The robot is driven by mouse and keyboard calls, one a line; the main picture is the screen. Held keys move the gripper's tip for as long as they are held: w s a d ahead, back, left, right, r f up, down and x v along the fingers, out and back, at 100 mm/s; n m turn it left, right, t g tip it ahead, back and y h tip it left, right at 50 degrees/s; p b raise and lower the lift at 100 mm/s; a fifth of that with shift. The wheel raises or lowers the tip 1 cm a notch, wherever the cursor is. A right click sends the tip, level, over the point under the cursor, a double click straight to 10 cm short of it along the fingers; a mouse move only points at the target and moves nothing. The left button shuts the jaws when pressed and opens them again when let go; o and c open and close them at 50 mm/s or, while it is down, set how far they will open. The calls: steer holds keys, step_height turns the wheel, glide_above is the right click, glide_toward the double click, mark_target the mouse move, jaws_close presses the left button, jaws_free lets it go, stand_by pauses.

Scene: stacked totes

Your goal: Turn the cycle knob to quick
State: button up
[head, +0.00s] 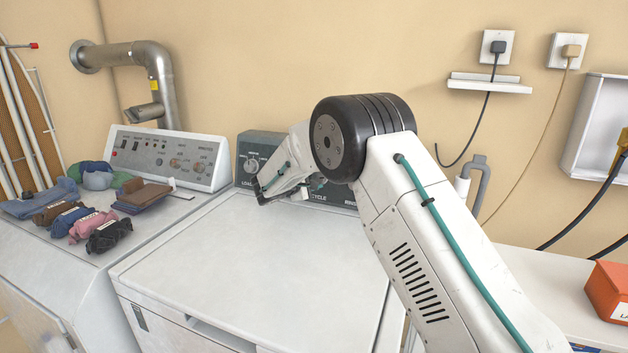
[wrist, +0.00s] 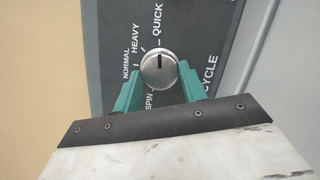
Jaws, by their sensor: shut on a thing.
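The cycle knob (wrist: 159,71), round and silver with a black pointer line, sits on a dark grey panel (wrist: 108,22) in the wrist view. Its pointer line aims up the picture, toward the word QUICK. NORMAL and HEAVY are printed to its left, SPIN below. My gripper (wrist: 159,84) has its teal fingers on either side of the knob and is shut on it. In the head view the dark control panel (head: 262,146) stands at the back of the white machine (head: 250,255); my arm hides the cycle knob there.
Another knob (head: 252,166) shows at the panel's left. A second white machine (head: 130,235) on the left carries folded clothes (head: 85,205) and a light panel (head: 170,158). An orange box (head: 608,290) stands on a shelf at right. The machine's front top is clear.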

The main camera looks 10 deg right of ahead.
steer(key=o, duration=1)
steer(key=shift+c, duration=0.2)
steer(key=v, duration=0.7)
steer(key=shift+s+a, duration=0.25)
